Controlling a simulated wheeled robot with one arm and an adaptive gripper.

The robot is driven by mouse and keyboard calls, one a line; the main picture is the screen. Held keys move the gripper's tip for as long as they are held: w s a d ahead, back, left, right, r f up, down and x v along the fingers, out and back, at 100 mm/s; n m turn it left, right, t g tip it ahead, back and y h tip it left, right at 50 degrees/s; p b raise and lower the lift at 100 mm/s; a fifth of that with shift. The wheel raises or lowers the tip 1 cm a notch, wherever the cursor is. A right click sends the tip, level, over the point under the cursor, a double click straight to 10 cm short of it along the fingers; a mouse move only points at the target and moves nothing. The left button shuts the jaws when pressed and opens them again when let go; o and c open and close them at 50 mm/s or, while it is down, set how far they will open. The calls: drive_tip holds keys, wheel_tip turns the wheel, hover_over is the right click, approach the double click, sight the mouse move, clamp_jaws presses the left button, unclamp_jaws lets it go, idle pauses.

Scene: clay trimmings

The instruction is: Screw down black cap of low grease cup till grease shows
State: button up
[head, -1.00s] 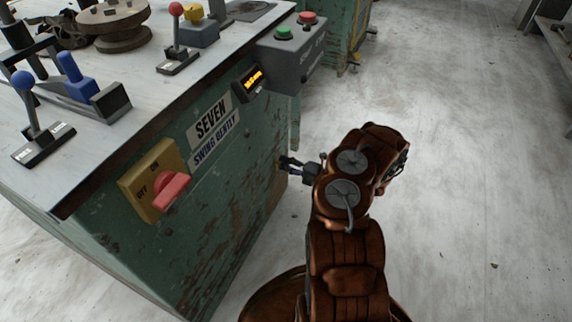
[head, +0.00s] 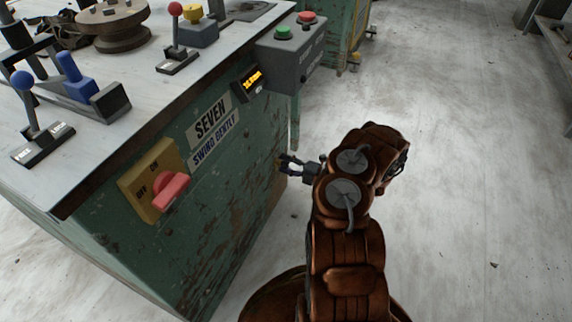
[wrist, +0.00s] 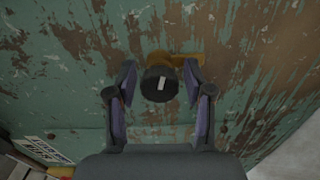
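The grease cup's black cap (wrist: 158,84), round with a pale mark, faces the wrist camera. It sits low on the green machine's side, in front of a brass fitting (wrist: 186,60). My gripper (wrist: 160,68) is open, one finger to the left and one to the right of the cap, with visible gaps on both sides. In the head view my gripper (head: 284,161) is at the green panel's right part, where the cap is too small to make out clearly. No grease can be made out.
A grey box with green and red buttons (head: 290,55) overhangs above. Open floor (head: 460,200) lies to the right.

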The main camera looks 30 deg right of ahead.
drive_tip(key=shift+o, duration=0.4)
drive_tip(key=v, duration=1.2)
idle(0.6)
